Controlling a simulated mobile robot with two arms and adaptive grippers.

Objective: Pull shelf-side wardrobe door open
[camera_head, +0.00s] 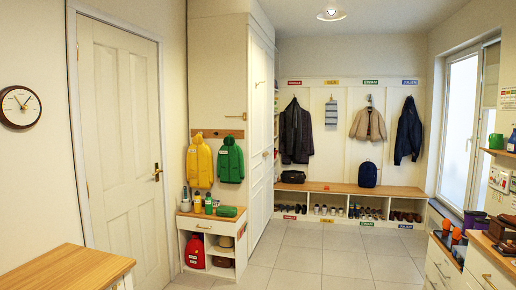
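A tall cream wardrobe (256,120) stands in the middle of the room, seen at a steep angle. Its panelled front faces right and looks closed. A small brass handle (261,83) shows on the upper front, and another small brass handle (265,154) shows lower down. The wardrobe's far edge borders narrow open shelves (276,105). The seam between its doors is too small to make out clearly. Neither of my grippers is in view.
A low cabinet (186,237) stands against the wardrobe's near side. A shoe bench (380,191) runs along the back wall. A wooden-topped table (68,271) is at front left, and drawers (441,263) are at right. The tiled floor (310,258) between is clear.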

